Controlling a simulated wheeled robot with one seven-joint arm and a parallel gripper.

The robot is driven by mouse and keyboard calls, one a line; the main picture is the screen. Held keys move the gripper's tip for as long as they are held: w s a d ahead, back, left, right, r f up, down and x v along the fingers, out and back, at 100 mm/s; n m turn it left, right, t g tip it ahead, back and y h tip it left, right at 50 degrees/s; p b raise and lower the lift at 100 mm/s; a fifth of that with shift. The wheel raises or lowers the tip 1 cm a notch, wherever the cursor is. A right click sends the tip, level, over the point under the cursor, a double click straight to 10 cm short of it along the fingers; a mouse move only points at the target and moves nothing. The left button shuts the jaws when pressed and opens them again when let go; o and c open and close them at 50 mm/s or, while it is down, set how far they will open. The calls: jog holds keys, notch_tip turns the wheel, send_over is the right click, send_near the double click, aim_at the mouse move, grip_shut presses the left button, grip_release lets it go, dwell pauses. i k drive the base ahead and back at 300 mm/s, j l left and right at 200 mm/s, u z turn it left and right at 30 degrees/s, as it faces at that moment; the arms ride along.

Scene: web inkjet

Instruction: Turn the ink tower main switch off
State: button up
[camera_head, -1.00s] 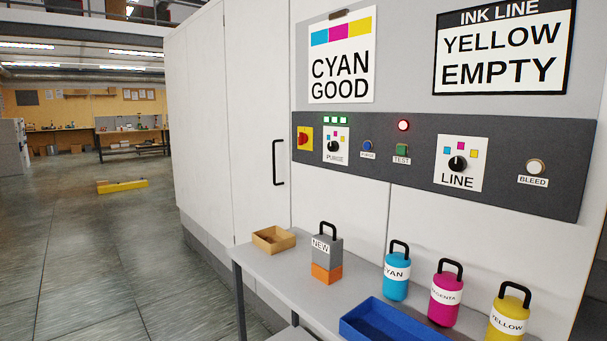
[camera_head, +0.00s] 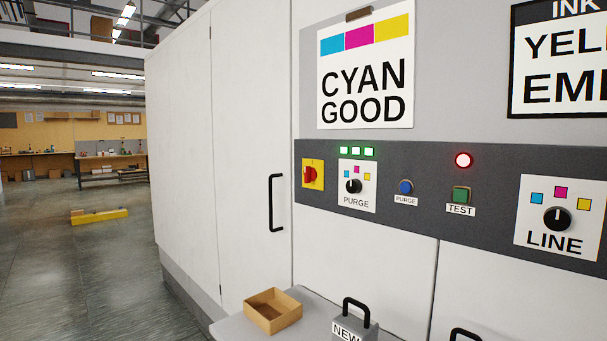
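The main switch (camera_head: 312,174) is a red rotary knob on a yellow square plate. It sits at the left end of the dark control panel (camera_head: 450,161) on the ink tower. The exact angle of its handle is hard to make out at this size. To its right is the purge selector (camera_head: 353,186), a black knob on a white plate, under several lit green lamps (camera_head: 356,151). My gripper is not in view.
A blue purge button (camera_head: 405,187), a green test button (camera_head: 461,194), a lit red lamp (camera_head: 463,160) and the line selector (camera_head: 557,219) share the panel. Below stand an open tan box (camera_head: 273,311) and a block labelled NEW (camera_head: 352,329). A black door handle (camera_head: 275,203) sticks out left of the panel.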

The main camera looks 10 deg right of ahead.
aim_at(310, 173)
jog(key=j+z, duration=0.1)
jog(key=j, duration=0.55)
jog(key=k+j, duration=0.1)
jog(key=j, duration=0.5)
jog(key=i+j+z, duration=0.1)
jog(key=j, duration=0.2)
jog(key=i+j+z, duration=0.1)
jog(key=i+j, duration=0.15)
jog(key=i+j+z, duration=0.1)
jog(key=j, duration=0.25)
jog(key=i+j+z, duration=0.1)
jog(key=j, duration=0.25)
jog(key=i+j, duration=0.2)
jog(key=j+z, duration=0.05)
jog(key=j, duration=0.05)
